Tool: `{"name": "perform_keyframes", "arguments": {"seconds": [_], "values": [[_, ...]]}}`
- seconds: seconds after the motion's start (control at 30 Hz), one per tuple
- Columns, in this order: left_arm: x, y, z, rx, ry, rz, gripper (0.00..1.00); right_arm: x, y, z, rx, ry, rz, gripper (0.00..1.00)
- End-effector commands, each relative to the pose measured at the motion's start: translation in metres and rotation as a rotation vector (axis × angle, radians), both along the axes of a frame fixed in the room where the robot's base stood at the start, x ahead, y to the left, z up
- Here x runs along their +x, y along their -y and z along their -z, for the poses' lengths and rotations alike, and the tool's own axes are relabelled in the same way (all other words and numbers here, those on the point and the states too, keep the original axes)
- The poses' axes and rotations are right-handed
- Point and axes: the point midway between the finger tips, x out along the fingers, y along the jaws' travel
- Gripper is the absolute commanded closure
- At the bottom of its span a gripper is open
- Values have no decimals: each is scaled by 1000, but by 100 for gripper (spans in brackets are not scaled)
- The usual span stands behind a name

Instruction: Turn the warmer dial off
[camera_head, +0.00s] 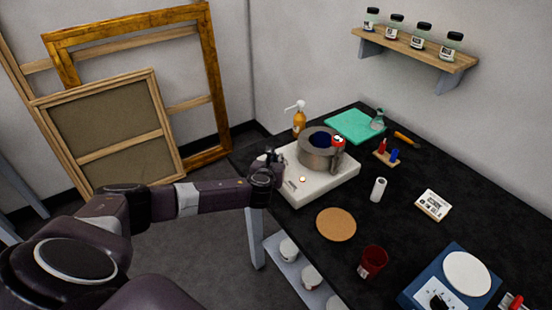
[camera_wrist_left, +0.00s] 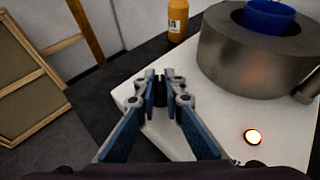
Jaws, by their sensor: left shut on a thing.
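The warmer (camera_head: 325,192) is a white box near the table's left edge, with a grey metal pot (camera_head: 313,158) on top that has a blue inside. A small lamp (camera_head: 302,179) on the warmer's top glows orange, and it also shows lit in the wrist view (camera_wrist_left: 253,137). My left gripper (camera_head: 273,160) is at the warmer's left corner. In the wrist view its fingertips (camera_wrist_left: 160,82) are closed on a small dark piece, the dial (camera_wrist_left: 159,95). The fingers hide most of the dial, so its setting cannot be read. My right gripper is out of view.
An amber pump bottle (camera_head: 299,121) stands behind the warmer. A cork mat (camera_head: 336,224), a red cup (camera_head: 373,262), a white cylinder (camera_head: 378,190) and a blue device (camera_head: 420,289) are on the black table. Framed panels (camera_head: 110,130) lean on the wall at left.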

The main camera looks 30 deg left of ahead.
Motion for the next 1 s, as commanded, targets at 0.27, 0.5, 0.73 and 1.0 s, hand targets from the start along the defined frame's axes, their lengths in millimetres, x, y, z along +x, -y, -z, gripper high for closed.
{"name": "perform_keyframes", "arguments": {"seconds": [0.27, 0.5, 0.73, 1.0], "values": [[0, 1, -1, -1, -1, -37, 100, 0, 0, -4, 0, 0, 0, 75], [1, 4, -1, -3, -2, -172, 100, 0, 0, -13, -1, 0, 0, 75], [2, 5, 0, -3, -1, -334, 100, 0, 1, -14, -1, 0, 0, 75], [2, 4, 1, -1, -1, -477, 100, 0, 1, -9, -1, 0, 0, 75]]}}
